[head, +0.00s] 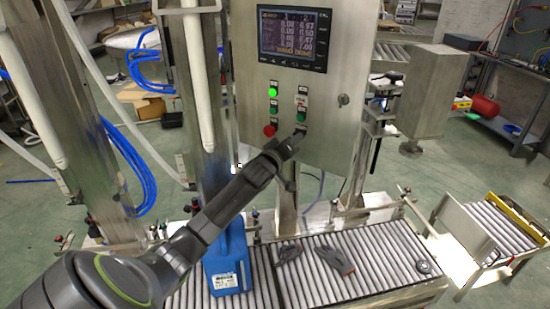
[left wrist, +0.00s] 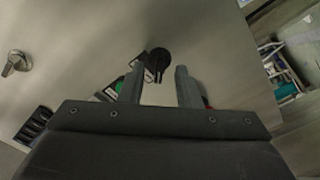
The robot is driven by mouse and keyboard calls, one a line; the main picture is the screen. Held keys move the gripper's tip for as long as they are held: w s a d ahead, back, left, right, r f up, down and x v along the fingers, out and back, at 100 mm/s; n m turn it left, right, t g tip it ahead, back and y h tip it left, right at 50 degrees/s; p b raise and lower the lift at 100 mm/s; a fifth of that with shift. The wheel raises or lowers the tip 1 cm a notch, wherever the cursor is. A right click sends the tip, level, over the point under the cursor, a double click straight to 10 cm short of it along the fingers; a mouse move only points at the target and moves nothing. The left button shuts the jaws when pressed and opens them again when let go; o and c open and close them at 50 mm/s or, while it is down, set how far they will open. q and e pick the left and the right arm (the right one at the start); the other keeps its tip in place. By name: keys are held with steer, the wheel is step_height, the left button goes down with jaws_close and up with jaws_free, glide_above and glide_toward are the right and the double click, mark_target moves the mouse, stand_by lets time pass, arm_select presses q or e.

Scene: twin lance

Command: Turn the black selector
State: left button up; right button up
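The black selector (left wrist: 158,60) is on the steel control panel (head: 330,145). In the left wrist view it shows just ahead of my left gripper (left wrist: 161,75), between the lines of its two fingers. The fingers are apart with a gap between them, and whether they touch the selector I cannot tell. In the head view my left gripper (head: 292,143) reaches the lower part of the panel, below the buttons, and largely hides the selector. My right gripper is in neither view.
A lit green button (head: 273,92) and a red button (head: 269,130) sit on the panel near my gripper. A keyed lock (head: 343,99) is to the right. Below are a roller conveyor (head: 350,285), a blue jerrycan (head: 230,262) and dark gloves (head: 335,261).

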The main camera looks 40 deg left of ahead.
arm_select(q)
steer(key=s+d+b, duration=0.2)
steer(key=s+b, duration=0.1)
steer(key=s, duration=1.3)
steer(key=shift+s, duration=0.25)
steer(key=shift+a, duration=0.1)
